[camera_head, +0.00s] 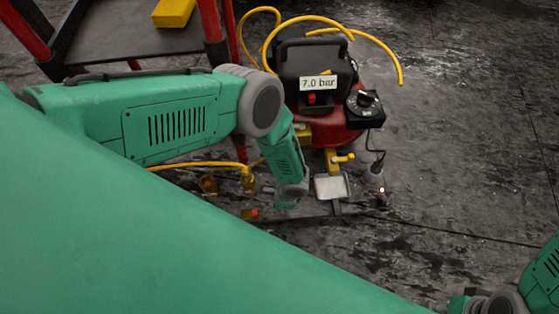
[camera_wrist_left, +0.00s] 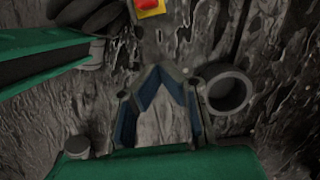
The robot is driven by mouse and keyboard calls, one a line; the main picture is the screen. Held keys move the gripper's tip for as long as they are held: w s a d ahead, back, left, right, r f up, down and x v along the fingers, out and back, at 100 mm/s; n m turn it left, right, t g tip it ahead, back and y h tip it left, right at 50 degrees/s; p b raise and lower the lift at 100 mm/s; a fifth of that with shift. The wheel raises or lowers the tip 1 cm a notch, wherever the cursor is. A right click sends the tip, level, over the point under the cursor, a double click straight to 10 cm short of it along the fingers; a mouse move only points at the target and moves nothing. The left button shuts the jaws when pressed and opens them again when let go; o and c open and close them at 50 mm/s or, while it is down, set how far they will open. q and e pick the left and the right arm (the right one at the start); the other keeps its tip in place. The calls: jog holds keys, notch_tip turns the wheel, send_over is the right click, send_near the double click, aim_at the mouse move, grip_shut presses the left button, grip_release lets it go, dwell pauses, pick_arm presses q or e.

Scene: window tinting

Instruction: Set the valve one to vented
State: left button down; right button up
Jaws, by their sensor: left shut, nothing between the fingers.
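A yellow valve-like fitting with a side lever (camera_head: 342,158) stands at the front of the red compressor. Brass-yellow fittings (camera_head: 248,180) sit on the yellow hose to its left. A small yellow block with a red top (camera_head: 251,213) is on the floor in front of them. No label shows which one is valve one. My left gripper (camera_wrist_left: 166,70) is shut and empty, its fingertips together over the dark floor. In the left wrist view a red knob on a yellow base (camera_wrist_left: 149,7) lies beyond the fingertips. In the head view my left wrist hides most of the gripper.
The red and black compressor (camera_head: 315,65) carries a "7.0 bar" display (camera_head: 318,83) and a black dial box (camera_head: 366,106). A grey plate (camera_head: 331,187) is in front. A cart (camera_head: 130,38) with a yellow block (camera_head: 173,13) stands at the back left. Floor on the right is clear.

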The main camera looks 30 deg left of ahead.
aim_at(253, 212)
pick_arm(q)
jog(key=b+x, duration=0.1)
jog(key=x, duration=0.1)
jog(key=shift+s+f, duration=0.1)
jog(key=shift+f, duration=0.25)
jog(key=shift+s+a, duration=0.25)
jog(key=shift+a, duration=0.25)
jog(key=shift+s+a, duration=0.3)
jog(key=shift+a, duration=0.25)
jog(key=shift+s+a, duration=0.45)
jog(key=shift+a, duration=0.35)
pick_arm(e)
jog(key=shift+f, duration=0.75)
pick_arm(q)
jog(key=s+a+p, duration=0.1)
jog(key=a+p, duration=0.1)
jog(key=shift+s+a+r, duration=0.15)
jog(key=shift+s+a, duration=0.2)
jog(key=shift+s, duration=0.05)
jog(key=shift+a, duration=0.2)
pick_arm(e)
jog(key=shift+r, duration=0.85)
pick_arm(q)
jog(key=shift+s, duration=0.1)
